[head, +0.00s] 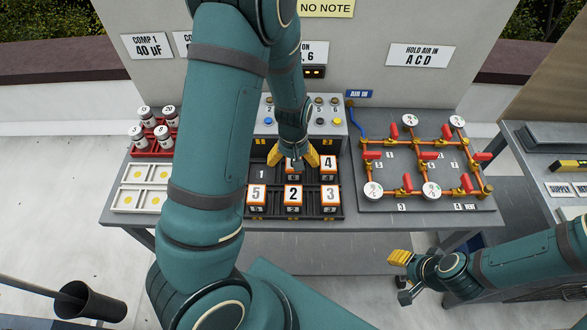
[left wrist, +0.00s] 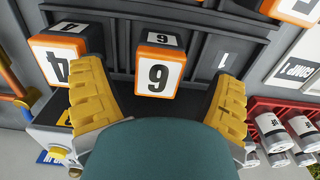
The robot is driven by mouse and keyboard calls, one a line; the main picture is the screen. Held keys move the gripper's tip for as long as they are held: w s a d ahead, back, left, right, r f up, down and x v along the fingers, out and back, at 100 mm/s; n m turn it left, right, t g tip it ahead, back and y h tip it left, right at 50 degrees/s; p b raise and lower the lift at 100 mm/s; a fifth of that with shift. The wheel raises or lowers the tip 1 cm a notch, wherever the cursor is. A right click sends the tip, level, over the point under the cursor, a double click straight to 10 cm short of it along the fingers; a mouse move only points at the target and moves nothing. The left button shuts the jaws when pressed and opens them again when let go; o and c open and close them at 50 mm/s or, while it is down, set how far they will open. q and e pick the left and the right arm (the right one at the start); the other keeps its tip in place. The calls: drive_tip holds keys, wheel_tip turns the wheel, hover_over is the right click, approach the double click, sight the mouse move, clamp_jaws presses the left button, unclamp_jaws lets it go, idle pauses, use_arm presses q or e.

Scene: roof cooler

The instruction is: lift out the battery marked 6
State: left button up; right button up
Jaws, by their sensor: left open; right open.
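The battery marked 6 (left wrist: 158,76), a white block with orange edges, sits in the back middle slot of the dark battery rack (head: 310,216). It appears upside down in the left wrist view and is mostly hidden behind my gripper in the head view (head: 297,176). My left gripper (head: 294,158) is open, with its yellow fingers on either side of battery 6; in the left wrist view a gap shows on each side, so I see no contact. My right gripper (head: 403,274) is open and empty at the lower right, off the bench.
Battery 4 (head: 328,167) stands right of battery 6; slot 1 (head: 261,174) at its left is empty. Batteries 5 (head: 257,195), 2 (head: 293,195) and 3 (head: 331,196) fill the front row. A control box (head: 335,130) stands behind, a pipe panel (head: 400,170) to the right.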

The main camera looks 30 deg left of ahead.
use_arm(q)
wheel_tip(320, 180, down, 4)
drive_tip(key=shift+w+f+b, duration=0.1)
drive_tip(key=shift+f+b, duration=0.1)
drive_tip(key=shift+b, duration=0.1)
drive_tip(key=c, duration=1.4)
drive_tip(key=shift+r, duration=0.1)
